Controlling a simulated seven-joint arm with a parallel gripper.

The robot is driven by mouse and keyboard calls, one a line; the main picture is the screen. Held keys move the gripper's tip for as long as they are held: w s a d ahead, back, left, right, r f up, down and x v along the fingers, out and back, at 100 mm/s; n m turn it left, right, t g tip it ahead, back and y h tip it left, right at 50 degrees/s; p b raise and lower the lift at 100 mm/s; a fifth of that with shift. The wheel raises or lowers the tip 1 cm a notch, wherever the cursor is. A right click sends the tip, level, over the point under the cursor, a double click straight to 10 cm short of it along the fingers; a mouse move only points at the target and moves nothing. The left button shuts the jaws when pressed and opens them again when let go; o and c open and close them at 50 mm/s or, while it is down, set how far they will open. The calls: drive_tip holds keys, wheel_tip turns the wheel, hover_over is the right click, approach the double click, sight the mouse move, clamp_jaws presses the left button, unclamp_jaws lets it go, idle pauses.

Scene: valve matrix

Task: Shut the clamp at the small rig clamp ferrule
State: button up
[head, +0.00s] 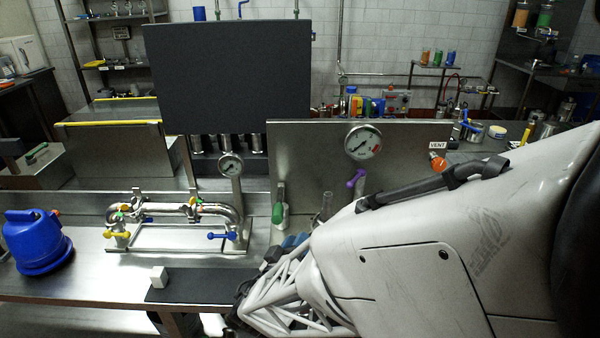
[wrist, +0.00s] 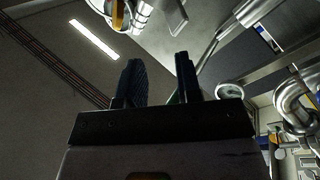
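The small rig (head: 170,210) is a bent steel pipe on a frame, left of centre on the bench, with yellow handles (head: 117,233) and a blue handle (head: 223,236). Clamp fittings sit on its upper pipe, one at the left (head: 137,197) and one nearer the middle (head: 194,208). They are too small to tell whether they are open or shut. My gripper (wrist: 158,82) has dark blue fingers, spread apart with nothing between them. In the head view, it is right of the rig, apart from it, and partly hidden by my arm. Bent steel pipe (wrist: 292,105) shows at the right of the wrist view.
A blue container (head: 37,241) stands left of the rig. A white cube (head: 159,277) lies on a dark mat (head: 205,287) in front. A steel panel (head: 300,160) with a gauge (head: 362,142) and a green handle (head: 278,212) stand right of the rig.

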drive_tip(key=shift+s+a+f+m+g+h, duration=0.3)
drive_tip(key=shift+a+m+g+h, duration=0.4)
drive_tip(key=shift+m, duration=1.25)
drive_tip(key=shift+s+a+f+m+g+h, duration=0.15)
drive_tip(key=shift+a+f+m+g+h, duration=0.45)
drive_tip(key=shift+m, duration=1.4)
drive_tip(key=shift+s+a+f+m+g+h, duration=0.2)
drive_tip(key=shift+a+m+g+h, duration=0.55)
drive_tip(key=shift+m, duration=1.2)
drive_tip(key=shift+d+r+g, duration=0.2)
drive_tip(key=shift+d+g, duration=0.1)
drive_tip(key=shift+g, duration=0.05)
drive_tip(key=shift+x, duration=3.8)
clamp_jaws()
